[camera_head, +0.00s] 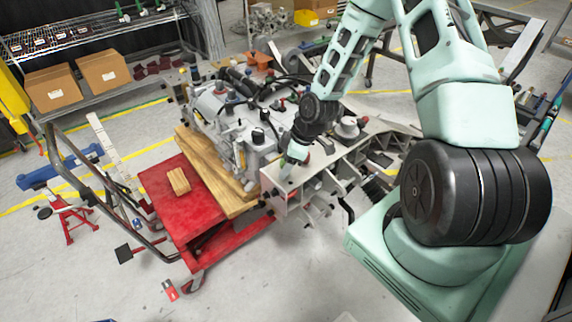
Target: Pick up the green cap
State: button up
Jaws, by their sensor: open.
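My arm reaches down from the upper right to the chassis fixture (274,203). My gripper (292,160) is at its end, small in the picture, low over the near part of the fixture; its jaws are open. A small pale green patch shows right at the gripper's tip, but I cannot tell whether it is the green cap or part of the gripper. No green cap stands out clearly elsewhere on the fixture.
The fixture carries a metal engine-like assembly (225,115) with hoses and knobs, over wooden boards (207,172) on a red cart (190,214). A wooden block (178,181) lies on the cart. Shelves with cardboard boxes (103,73) stand behind. Floor in front is mostly clear.

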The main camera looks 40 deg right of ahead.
jog(key=shift+c, duration=0.4)
grip_shut()
jog(key=shift+r, duration=0.15)
notch_tip(320, 180, up, 9)
jog(key=shift+b, duration=0.55)
jog(key=shift+r, duration=0.4)
